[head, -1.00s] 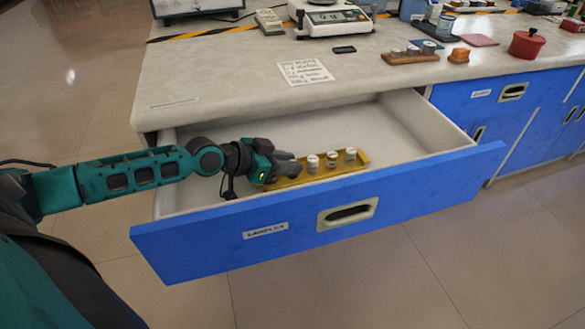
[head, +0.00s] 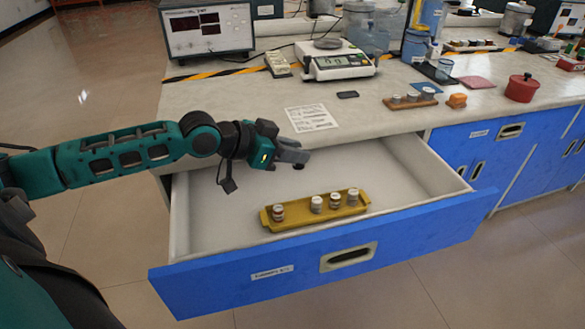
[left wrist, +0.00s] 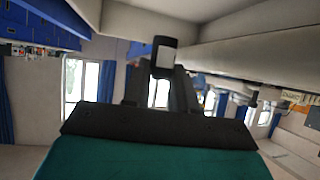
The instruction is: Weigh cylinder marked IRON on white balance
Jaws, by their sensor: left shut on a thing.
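My left gripper (head: 290,156) is raised above the open drawer and shut on a small dark cylinder (head: 299,166). In the left wrist view the fingers hold this cylinder (left wrist: 163,57) at their tips; it shows a pale label band, but no marking is readable. The white balance (head: 339,66) stands on the bench, and its round pan (head: 328,43) looks empty. A yellow tray (head: 298,219) in the drawer holds several small cylinders with pale labels, too small to read. My right gripper is not in view.
The blue-fronted drawer (head: 300,268) stands pulled out below the bench edge. A printed sheet (head: 311,118) and a small dark object (head: 348,95) lie before the balance. A brown block with small pieces (head: 411,103) is to the right. A metered instrument (head: 207,30) stands at left.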

